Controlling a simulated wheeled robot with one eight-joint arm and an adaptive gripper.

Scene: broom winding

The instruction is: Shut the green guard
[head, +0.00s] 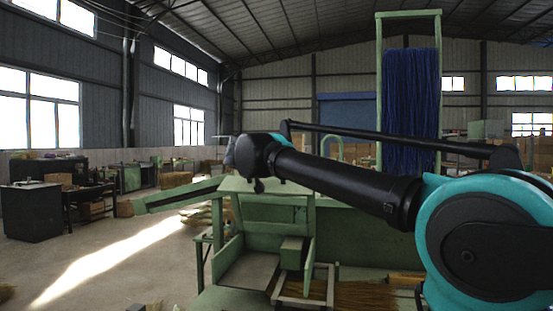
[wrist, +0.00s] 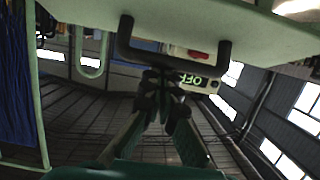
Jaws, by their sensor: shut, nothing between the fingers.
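A pale green panel with a black U-shaped handle (wrist: 172,60) spans the top of the wrist view; I take this panel to be the green guard (wrist: 240,22). My gripper (wrist: 163,84) is shut and empty, its fingertips close to the handle's crossbar. I cannot tell whether they touch it. In the head view my wrist end (head: 252,157) is above the green machine (head: 345,235), and the fingers are mostly hidden. A light green top panel (head: 262,187) lies just below it; I cannot tell there how far the guard is open.
A red button (wrist: 198,54) and an OFF label (wrist: 195,80) sit beyond the handle. Blue bristles (head: 411,110) hang in a tall green frame. A long green arm-like part (head: 180,195) juts left. Open floor (head: 100,250) lies at left.

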